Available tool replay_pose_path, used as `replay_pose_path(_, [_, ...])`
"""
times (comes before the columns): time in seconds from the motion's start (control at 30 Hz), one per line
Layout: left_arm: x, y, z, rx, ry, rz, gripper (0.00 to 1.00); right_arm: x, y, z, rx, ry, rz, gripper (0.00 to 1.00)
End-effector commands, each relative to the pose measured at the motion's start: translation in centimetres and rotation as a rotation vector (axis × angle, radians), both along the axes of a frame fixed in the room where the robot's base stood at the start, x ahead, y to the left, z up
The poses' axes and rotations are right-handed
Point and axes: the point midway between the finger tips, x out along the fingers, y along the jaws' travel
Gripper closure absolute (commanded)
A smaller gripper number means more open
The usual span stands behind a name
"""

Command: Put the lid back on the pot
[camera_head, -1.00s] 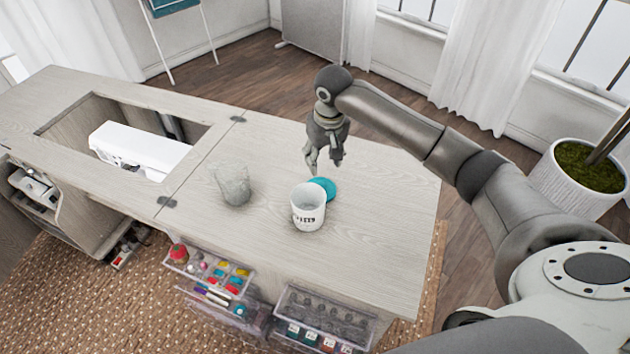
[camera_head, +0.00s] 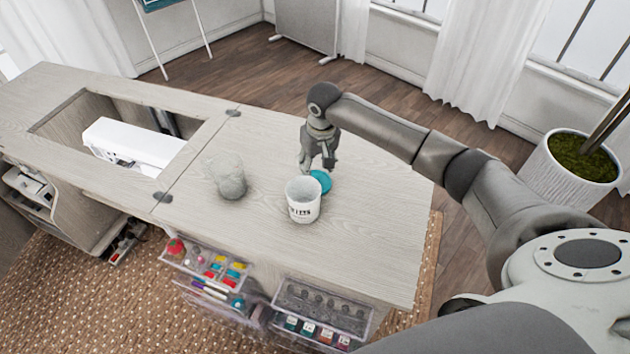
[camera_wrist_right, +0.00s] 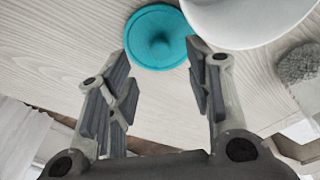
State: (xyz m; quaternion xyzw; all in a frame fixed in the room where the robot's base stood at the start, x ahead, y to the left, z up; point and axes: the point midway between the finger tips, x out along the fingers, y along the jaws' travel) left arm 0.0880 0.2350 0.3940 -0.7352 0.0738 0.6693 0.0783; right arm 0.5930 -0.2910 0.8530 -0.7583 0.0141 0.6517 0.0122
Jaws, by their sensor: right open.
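A white pot (camera_head: 303,201) with dark lettering stands upright on the cabinet top. The teal lid (camera_head: 321,181) lies on the top just behind and right of the pot, partly hidden by it. In the right wrist view the lid (camera_wrist_right: 158,37) is round with a knob in its middle, beside the white pot (camera_wrist_right: 245,22). My right gripper (camera_head: 317,165) points down just behind the lid. It is open and empty, and its fingers (camera_wrist_right: 160,85) point toward the lid with the knob between their lines. My left gripper is not in view.
A grey rough-textured object (camera_head: 228,177) stands left of the pot. A white sewing machine (camera_head: 133,144) sits in the cabinet recess further left. Open drawers (camera_head: 320,315) with sewing supplies jut out at the front. The cabinet top (camera_head: 375,235) right of the pot is clear.

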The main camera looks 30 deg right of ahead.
Motion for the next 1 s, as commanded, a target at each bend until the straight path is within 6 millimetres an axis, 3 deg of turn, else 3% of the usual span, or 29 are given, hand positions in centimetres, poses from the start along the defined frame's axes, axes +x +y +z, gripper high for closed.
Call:
replay_pose_path(0.33, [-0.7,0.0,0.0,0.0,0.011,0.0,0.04,0.6,0.0,-4.7,-0.001,0.003,0.0,0.53])
replay_pose_path(0.77, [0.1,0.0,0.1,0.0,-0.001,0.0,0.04,0.7,0.0,-5.2,-0.001,0.001,0.001,0.53])
replay_pose_path(1.0, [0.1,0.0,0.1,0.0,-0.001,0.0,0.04,0.7,0.0,-5.2,-0.001,0.001,0.0,0.83])
